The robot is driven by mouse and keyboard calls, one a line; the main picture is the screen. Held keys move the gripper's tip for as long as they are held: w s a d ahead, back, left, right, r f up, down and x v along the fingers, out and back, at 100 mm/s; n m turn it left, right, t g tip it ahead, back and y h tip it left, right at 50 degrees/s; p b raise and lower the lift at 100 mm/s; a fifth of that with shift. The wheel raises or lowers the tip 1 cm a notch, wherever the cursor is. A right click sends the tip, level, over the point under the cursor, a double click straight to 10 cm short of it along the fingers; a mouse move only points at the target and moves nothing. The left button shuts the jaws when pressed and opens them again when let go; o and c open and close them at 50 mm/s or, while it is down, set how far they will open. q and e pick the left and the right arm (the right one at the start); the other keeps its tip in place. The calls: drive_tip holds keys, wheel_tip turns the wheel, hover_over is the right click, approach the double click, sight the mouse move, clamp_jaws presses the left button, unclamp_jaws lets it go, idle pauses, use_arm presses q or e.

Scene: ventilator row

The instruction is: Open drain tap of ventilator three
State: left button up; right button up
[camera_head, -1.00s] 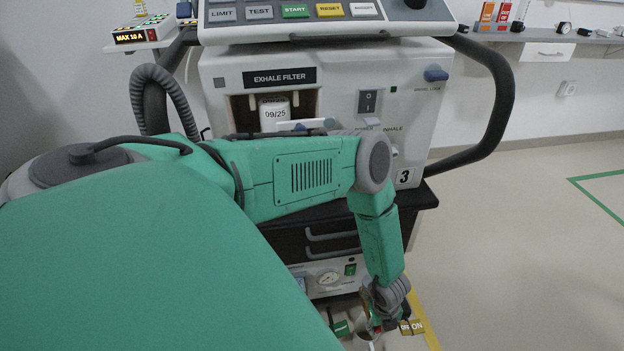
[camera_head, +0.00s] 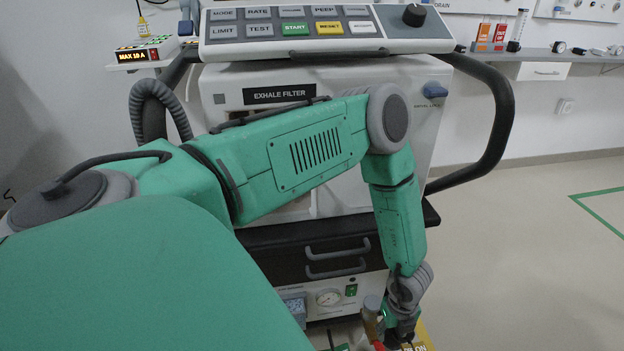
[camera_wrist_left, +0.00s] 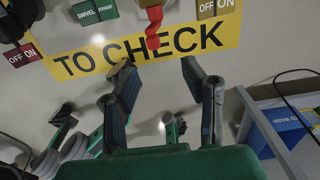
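The ventilator (camera_head: 225,88) stands ahead in the head view; its number plate is hidden by my left arm. My left gripper (camera_head: 400,336) is low in front of it, partly cut off by the lower edge. In the left wrist view the left gripper (camera_wrist_left: 157,66) is open, its two fingers apart with nothing held between them. A red twisted piece (camera_wrist_left: 153,28), possibly the tap's handle, shows beyond the fingertips, between them in the picture. OFF/ON tags (camera_wrist_left: 215,8) are near it. I cannot tell for certain which part is the drain tap. My right gripper is not in view.
A blue bin (camera_wrist_left: 285,128) stands at the right. Open floor (camera_head: 530,260) lies to the right.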

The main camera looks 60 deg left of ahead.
use_arm(q)
drive_tip(key=s+r+n+p, duration=0.2)
drive_tip(key=s+r+n, duration=0.2)
drive_tip(key=s+n, duration=0.3)
drive_tip(key=s+a+r+n+p, duration=0.1)
drive_tip(key=s+r+n, duration=0.4)
drive_tip(key=n, duration=0.5)
drive_tip(key=s+a+r+n+p, duration=0.1)
drive_tip(key=s+r+n, duration=0.3)
drive_tip(key=s+n, duration=0.5)
drive_tip(key=shift+s+a+r+t+y+p, duration=0.15)
drive_tip(key=shift+s+r+t+y+p, duration=0.2)
drive_tip(key=shift+p, duration=0.5)
